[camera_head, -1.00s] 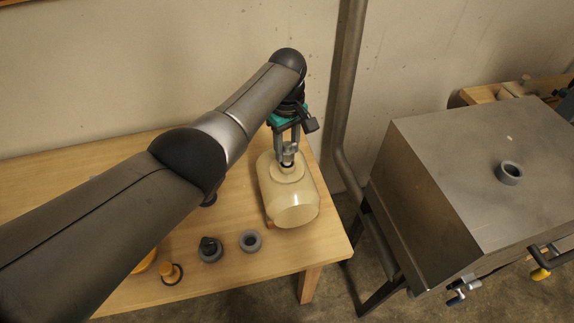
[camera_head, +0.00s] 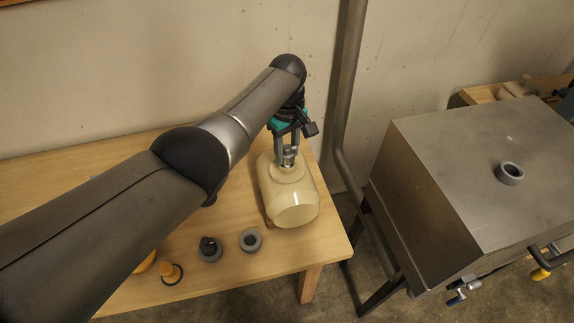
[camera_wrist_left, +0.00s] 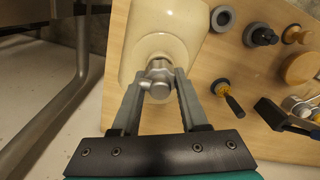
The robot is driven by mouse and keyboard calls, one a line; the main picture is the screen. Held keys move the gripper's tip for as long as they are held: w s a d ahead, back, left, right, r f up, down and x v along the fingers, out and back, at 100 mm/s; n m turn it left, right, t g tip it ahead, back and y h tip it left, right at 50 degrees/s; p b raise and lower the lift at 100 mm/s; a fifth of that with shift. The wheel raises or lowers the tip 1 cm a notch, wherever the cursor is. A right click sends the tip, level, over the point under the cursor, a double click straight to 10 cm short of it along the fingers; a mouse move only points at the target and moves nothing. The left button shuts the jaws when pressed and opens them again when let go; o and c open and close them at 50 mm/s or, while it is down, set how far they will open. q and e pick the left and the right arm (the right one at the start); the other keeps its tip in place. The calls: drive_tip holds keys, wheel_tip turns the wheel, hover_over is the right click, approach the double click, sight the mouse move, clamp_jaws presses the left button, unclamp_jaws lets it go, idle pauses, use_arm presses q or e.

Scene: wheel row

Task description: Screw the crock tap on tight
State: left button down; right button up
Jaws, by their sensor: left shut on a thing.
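The metal crock tap (camera_head: 289,154) sits at the crock's upward-facing spot; in the left wrist view the tap (camera_wrist_left: 158,82) shows as a silver body meeting the crock. My left gripper (camera_head: 287,158) comes from above and is shut on the tap, with a finger on each side of it in the left wrist view (camera_wrist_left: 158,92). How far the thread is seated is hidden. My right gripper does not show.
A steel box (camera_head: 450,180) stands to the right across a gap, with a grey ring (camera_head: 509,173) on top.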

use_arm(q)
drive_tip(key=shift+f, duration=0.2)
drive_tip(key=shift+c, duration=1.8)
unclamp_jaws()
drive_tip(key=shift+o, duration=0.4)
drive_tip(key=shift+o, duration=1.4)
drive_tip(key=shift+f, duration=0.1)
